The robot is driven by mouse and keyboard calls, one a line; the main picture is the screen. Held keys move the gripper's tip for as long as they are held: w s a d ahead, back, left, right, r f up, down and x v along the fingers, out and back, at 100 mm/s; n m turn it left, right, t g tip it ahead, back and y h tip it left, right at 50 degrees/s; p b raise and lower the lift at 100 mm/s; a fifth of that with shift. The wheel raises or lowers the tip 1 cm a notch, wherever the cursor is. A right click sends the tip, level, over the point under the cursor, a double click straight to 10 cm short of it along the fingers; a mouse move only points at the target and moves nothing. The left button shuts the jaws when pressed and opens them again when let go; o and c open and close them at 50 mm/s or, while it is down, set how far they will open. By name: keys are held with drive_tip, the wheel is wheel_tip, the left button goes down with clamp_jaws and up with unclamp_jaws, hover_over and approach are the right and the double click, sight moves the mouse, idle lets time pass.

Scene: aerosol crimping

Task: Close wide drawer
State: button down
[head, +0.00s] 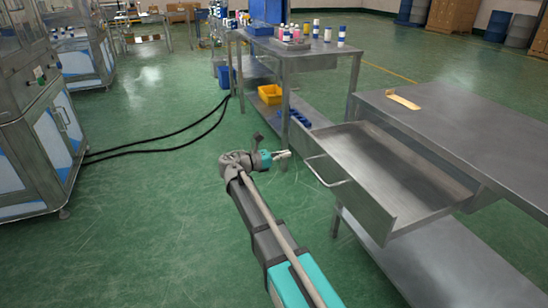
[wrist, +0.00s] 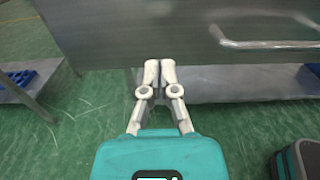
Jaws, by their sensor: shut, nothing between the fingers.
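The wide drawer (head: 385,180) stands pulled out from the steel table on the right. Its inside looks empty. Its bar handle (head: 327,170) is on the front face, and the handle also shows at the upper right of the wrist view (wrist: 265,44). My gripper (head: 288,154) is shut and empty, just left of the drawer front near its far end. In the wrist view my gripper's fingertips (wrist: 160,64) are together by the lower edge of the drawer front (wrist: 130,30), left of the handle. I cannot tell whether they touch it.
The steel table (head: 455,115) has a wooden piece (head: 402,99) on top and a lower shelf (head: 440,265). Another steel table with bottles (head: 342,36) stands behind, with a yellow bin (head: 270,94) on its shelf. Black cables (head: 170,140) cross the green floor. Floor left of the drawer is open.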

sight(306, 149)
drive_tip(key=shift+x, duration=3)
